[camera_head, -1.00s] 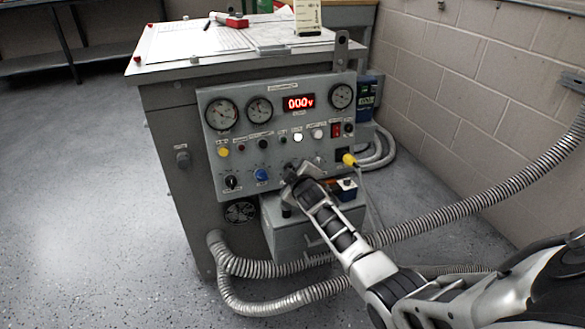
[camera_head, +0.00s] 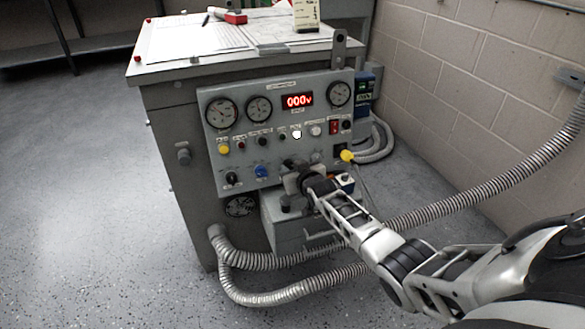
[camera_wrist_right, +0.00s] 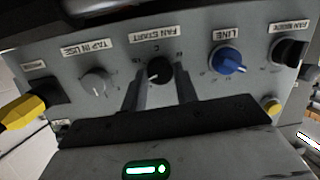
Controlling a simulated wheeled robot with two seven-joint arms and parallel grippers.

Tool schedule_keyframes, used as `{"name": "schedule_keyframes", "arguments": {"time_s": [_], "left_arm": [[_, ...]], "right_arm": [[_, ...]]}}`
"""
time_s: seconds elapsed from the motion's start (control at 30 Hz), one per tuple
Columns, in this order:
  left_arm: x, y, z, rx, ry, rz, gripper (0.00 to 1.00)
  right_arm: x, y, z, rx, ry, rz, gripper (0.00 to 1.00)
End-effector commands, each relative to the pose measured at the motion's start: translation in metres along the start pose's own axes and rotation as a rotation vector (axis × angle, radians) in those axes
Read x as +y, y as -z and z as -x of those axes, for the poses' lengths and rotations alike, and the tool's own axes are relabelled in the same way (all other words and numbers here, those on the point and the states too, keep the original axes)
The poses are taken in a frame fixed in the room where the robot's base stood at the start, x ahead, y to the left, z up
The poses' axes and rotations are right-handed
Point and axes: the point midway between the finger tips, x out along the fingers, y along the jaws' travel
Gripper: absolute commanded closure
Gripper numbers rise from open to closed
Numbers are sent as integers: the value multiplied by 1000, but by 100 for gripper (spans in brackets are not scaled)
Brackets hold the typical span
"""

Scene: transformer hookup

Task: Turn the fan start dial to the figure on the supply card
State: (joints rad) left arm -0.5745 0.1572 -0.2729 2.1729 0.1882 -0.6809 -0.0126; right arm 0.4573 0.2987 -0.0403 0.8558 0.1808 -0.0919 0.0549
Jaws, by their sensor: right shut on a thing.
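The fan start dial (camera_wrist_right: 158,71) is a black knob under a "FAN START" label, seen upside down in the right wrist view. My right gripper (camera_wrist_right: 160,84) has one finger on each side of the dial and is shut on it. In the head view the right gripper (camera_head: 293,170) is at the lower middle of the grey control panel (camera_head: 215,160) and hides the dial. The dial's marks are too small to read. A pale card (camera_head: 306,16) stands on top of the cabinet; its print is unreadable. My left gripper is not in view.
A grey knob (camera_wrist_right: 95,82) labelled "TAP IN USE" and a blue "LINE" knob (camera_wrist_right: 228,61) flank the dial. A yellow plug (camera_head: 347,156) sits right of my gripper. Ribbed hoses (camera_head: 290,297) run below and behind my arm.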

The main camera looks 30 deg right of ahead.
Motion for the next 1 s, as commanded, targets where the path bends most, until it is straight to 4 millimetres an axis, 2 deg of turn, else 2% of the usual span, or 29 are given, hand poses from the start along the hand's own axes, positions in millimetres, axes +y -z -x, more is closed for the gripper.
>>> {"name": "schedule_keyframes", "arguments": {"time_s": [0.67,0.7,0.77,1.0], "left_arm": [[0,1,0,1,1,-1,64],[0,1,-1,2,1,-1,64],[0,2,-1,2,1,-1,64],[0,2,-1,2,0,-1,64]], "right_arm": [[0,-1,0,2,10,-62,93],[0,-1,0,2,10,-61,65],[0,-1,0,3,10,-61,49],[0,0,0,4,10,-61,49]]}}
